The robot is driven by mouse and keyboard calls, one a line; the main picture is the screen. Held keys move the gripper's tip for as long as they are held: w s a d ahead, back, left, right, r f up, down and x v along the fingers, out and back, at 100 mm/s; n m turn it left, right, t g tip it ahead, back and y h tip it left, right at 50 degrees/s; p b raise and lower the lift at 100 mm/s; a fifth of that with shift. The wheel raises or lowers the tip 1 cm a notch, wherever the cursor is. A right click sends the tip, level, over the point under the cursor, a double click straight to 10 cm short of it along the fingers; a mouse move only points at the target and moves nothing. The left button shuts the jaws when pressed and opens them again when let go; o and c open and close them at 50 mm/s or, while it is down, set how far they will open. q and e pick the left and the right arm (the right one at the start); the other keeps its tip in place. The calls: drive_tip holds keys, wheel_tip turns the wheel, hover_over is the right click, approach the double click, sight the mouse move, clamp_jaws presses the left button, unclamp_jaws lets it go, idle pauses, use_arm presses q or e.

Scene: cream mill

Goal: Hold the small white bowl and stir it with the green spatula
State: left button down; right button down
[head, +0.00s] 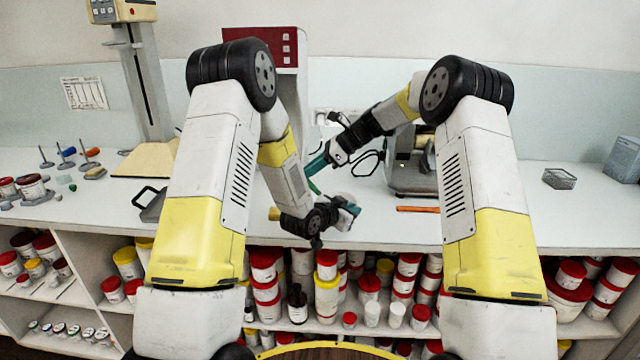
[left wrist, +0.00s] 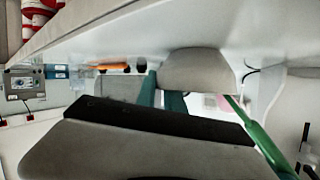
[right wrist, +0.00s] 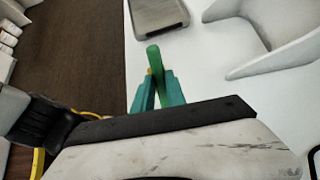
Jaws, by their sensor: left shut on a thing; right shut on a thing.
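The small white bowl (head: 343,197) is at the middle of the counter, partly hidden by my left gripper (head: 350,210). In the left wrist view the teal fingers are shut on the bowl (left wrist: 197,70) at its wall. My right gripper (head: 320,162) reaches in above and left of the bowl. It is shut on the green spatula (head: 313,186); the right wrist view shows the spatula (right wrist: 154,62) between the fingers. In the left wrist view the spatula (left wrist: 262,137) slants, with one end near the bowl's edge. Whether it is inside the bowl, and the contents, cannot be seen.
The white counter (head: 380,228) has a grey machine (head: 411,175) behind and right of the bowl, and a flat orange item (head: 417,209) nearer the edge. Jars fill the shelves below.

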sight(312, 183)
use_arm(q)
drive_tip(key=shift+f, duration=0.15)
use_arm(e)
drive_tip(key=shift+d, duration=0.15)
drive_tip(key=shift+d, duration=0.35)
drive_tip(key=shift+r, duration=0.1)
drive_tip(key=shift+r, duration=2.4)
use_arm(q)
drive_tip(key=c, duration=1.4)
unclamp_jaws()
drive_tip(key=shift+o, duration=0.2)
